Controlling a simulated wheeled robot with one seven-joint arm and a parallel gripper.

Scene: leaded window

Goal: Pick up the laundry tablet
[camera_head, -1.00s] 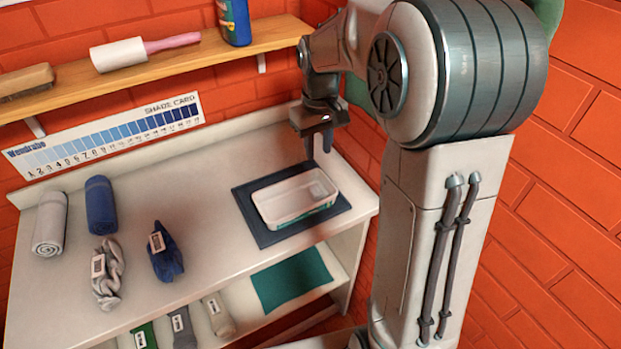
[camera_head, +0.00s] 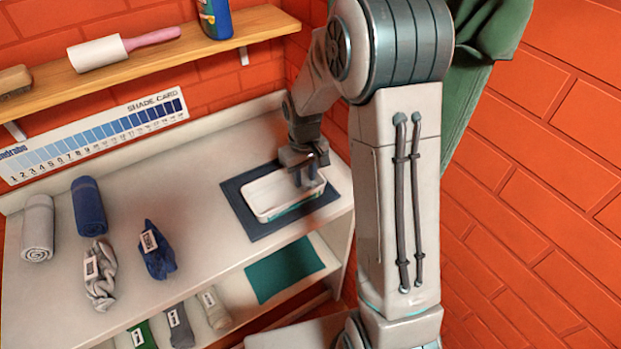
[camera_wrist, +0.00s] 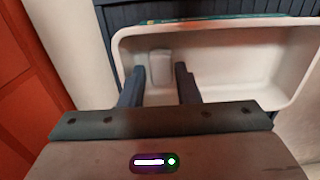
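The laundry tablet (camera_wrist: 160,67) is a small pale block in the wrist view. It lies inside the white tub (camera_wrist: 240,80), near the tub's left end in that view. The white tub (camera_head: 268,195) stands on a dark blue mat in the head view. My gripper (camera_wrist: 159,80) is open, with its two dark fingers apart and the tablet between and just beyond their tips in the wrist view. In the head view my gripper (camera_head: 305,178) is lowered into the right end of the tub and hides the tablet. I cannot tell if the fingers touch it.
The dark blue mat (camera_head: 240,212) lies on the white counter (camera_head: 200,225). Rolled towels (camera_head: 88,205) and twisted cloths (camera_head: 158,250) lie to the left. A wooden shelf (camera_head: 160,55) runs above. A brick wall is close on the right.

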